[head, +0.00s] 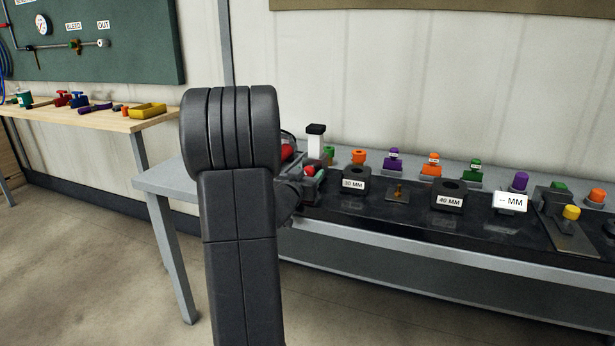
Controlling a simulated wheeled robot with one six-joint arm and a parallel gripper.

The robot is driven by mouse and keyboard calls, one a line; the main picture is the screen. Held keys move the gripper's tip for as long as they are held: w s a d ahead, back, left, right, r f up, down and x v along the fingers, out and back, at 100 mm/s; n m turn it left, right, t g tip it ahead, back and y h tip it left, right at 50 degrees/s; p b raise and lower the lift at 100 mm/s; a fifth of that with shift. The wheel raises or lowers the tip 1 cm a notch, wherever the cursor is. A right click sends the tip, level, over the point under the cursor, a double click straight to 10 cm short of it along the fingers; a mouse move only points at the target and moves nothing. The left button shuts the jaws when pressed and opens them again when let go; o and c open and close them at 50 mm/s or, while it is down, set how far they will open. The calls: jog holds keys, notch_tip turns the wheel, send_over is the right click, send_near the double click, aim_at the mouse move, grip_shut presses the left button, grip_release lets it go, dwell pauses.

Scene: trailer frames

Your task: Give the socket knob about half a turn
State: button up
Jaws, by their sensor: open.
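No part that I can surely name as the socket knob shows. Several coloured knob-like parts stand on the bench: an orange one (359,157), a purple one (394,155), a second orange one (431,160), a green one (475,167), a second purple one (520,181) and a yellow one (571,212) on a grey plate. Which one is the socket knob cannot be told. My dark arm stands upright in front and hides the bench's left part.
Black blocks marked 30 MM (354,184) and 40 MM (449,198) and a white display reading "-- MM" (510,202) stand on the dark bench mat (415,218). A wooden table (118,124) with coloured parts is at left. The floor (90,270) at left is clear.

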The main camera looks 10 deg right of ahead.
jog(key=shift+w+d, duration=0.1)
jog(key=shift+w, duration=0.05)
jog(key=shift+c, duration=0.3)
jog(key=c, duration=0.9)
jog(key=shift+m+b, duration=0.65)
jog(key=shift+m, duration=0.95)
jog(key=o, duration=1)
jog(key=shift+c, duration=0.2)
jog(key=p+v, duration=0.2)
jog(key=v, duration=1.1)
jog(key=shift+s+a, duration=0.25)
jog(key=shift+s, duration=0.1)
